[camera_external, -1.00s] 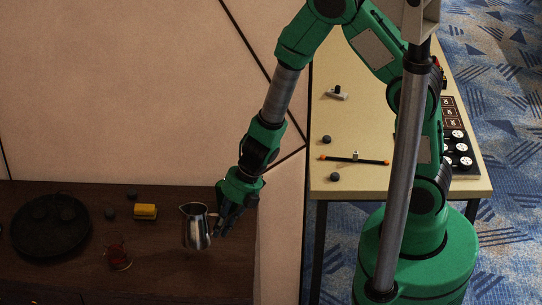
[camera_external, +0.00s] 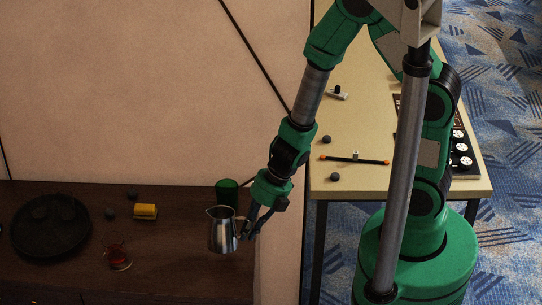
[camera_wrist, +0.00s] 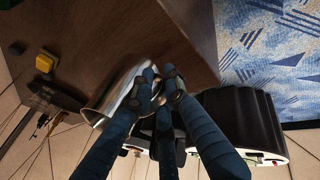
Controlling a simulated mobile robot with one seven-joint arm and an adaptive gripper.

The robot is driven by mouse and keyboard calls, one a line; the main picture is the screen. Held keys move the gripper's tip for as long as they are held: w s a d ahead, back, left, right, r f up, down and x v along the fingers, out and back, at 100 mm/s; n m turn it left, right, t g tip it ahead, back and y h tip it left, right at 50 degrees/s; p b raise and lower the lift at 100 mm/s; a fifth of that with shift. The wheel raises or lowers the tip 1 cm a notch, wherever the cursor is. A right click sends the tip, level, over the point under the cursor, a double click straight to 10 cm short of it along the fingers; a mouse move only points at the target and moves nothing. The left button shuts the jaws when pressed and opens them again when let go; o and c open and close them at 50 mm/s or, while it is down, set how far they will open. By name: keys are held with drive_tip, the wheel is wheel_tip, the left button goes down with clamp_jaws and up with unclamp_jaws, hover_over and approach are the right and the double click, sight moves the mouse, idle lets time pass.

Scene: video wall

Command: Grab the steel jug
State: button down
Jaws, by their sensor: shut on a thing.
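The steel jug (camera_external: 222,232) is shiny metal with its spout toward the left in the external view. My gripper (camera_external: 250,224) is shut on the jug at its right side, where the handle is. The jug looks upright and held above the dark wooden cabinet top. In the wrist view the jug (camera_wrist: 122,94) lies between and beyond the dark blue fingers of my gripper (camera_wrist: 160,88). The fingers hide part of the handle, so the exact contact does not show.
A green cup (camera_external: 227,192) stands just behind the jug. A yellow block (camera_external: 145,211), a reddish glass item (camera_external: 118,258) and a dark round tray (camera_external: 48,230) are on the dark cabinet (camera_external: 180,265). A beige table (camera_external: 350,120) with small parts is at the right.

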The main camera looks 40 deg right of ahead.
drive_tip(key=shift+s+d+r, duration=0.1)
drive_tip(key=shift+s+d, duration=0.2)
drive_tip(key=shift+s, duration=0.2)
drive_tip(key=shift+s, duration=0.1)
idle(0.7)
